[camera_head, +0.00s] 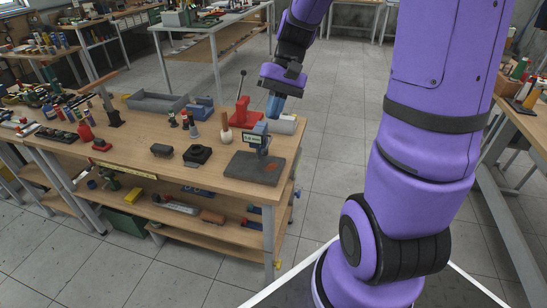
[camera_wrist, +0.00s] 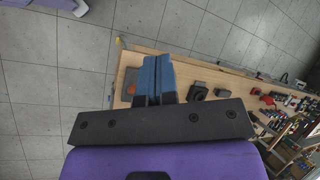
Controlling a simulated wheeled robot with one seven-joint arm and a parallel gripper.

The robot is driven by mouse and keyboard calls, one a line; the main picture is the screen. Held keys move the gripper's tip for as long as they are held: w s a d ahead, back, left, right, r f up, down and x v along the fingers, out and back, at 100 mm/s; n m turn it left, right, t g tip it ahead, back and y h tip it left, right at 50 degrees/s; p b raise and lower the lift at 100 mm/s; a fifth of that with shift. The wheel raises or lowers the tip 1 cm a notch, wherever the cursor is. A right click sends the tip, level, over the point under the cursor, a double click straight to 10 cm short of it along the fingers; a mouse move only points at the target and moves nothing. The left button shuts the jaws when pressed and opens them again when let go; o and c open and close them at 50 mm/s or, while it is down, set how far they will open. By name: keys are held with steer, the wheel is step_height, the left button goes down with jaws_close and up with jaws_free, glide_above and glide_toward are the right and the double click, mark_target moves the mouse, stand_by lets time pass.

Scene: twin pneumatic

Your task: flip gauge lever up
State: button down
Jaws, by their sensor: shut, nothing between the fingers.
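The gauge (camera_head: 258,137) stands on a dark grey base plate (camera_head: 254,168) at the near right corner of the wooden workbench. It has a small lit display and a blue top; its lever is too small to make out. My gripper (camera_head: 273,106) is above and slightly behind the gauge in the head view, its blue fingers pointing down. In the wrist view my gripper (camera_wrist: 157,59) shows its blue fingers together, with nothing between them. The base plate shows in the wrist view left of the fingers (camera_wrist: 130,89), and the gauge itself is mostly hidden there.
On the bench (camera_head: 150,135) stand a red lever press (camera_head: 243,112), a wooden-handled tool (camera_head: 226,128), black blocks (camera_head: 198,154) and a grey tray (camera_head: 156,103). A pale cylinder (camera_head: 286,124) lies behind the gauge. Open floor (camera_head: 325,150) lies right of the bench.

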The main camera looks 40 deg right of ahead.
steer(key=w+d+f+m+t+y, duration=0.2)
steer(key=d+f+m+t+y, duration=0.2)
steer(key=f, duration=0.6)
steer(key=w+d+f+m+t+y, duration=0.2)
steer(key=d+f+m+t+y, duration=0.2)
steer(key=f, duration=0.6)
steer(key=w+d+f+m+t+y, duration=0.2)
steer(key=d+f+m+t+y, duration=0.2)
steer(key=d+f+m+t, duration=0.3)
step_height(320, 180, down, 4)
steer(key=shift+w+d+r+t, duration=0.25)
steer(key=shift+w+d+t, duration=0.05)
steer(key=shift+d+t, duration=0.3)
steer(key=shift+a, duration=0.1)
steer(key=x, duration=1)
